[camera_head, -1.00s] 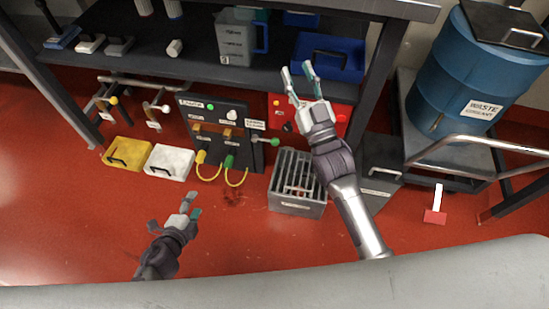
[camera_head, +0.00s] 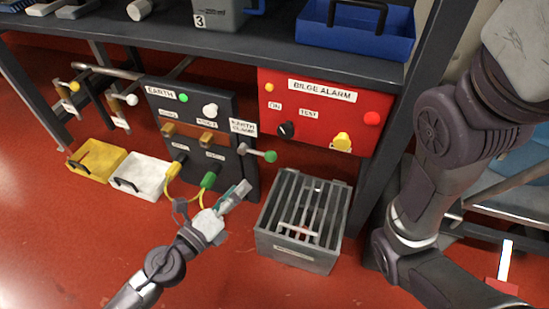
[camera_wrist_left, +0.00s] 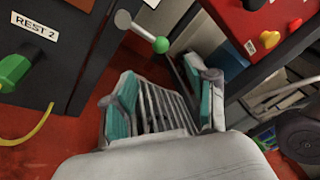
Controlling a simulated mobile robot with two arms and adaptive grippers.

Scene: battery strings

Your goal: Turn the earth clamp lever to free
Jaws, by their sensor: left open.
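The earth clamp lever (camera_head: 257,153) is a metal rod with a green ball end, on the right edge of the black earth panel (camera_head: 222,172). It points right and slightly down, beside the "EARTH CLAMP" label. It also shows in the left wrist view (camera_wrist_left: 142,32), above and just ahead of the fingers. My left gripper (camera_head: 211,201) is open and empty, below and left of the lever and apart from it. Its teal-padded fingers show in the left wrist view (camera_wrist_left: 163,88). My right arm fills the right side of the head view; its gripper is out of frame.
Yellow and green plugs (camera_head: 209,180) with yellow cables sit low on the panel, close to my left gripper. A grey slatted crate (camera_head: 290,255) stands right of it. A red bilge alarm box (camera_head: 325,112) hangs right of the lever. Red floor is open in front.

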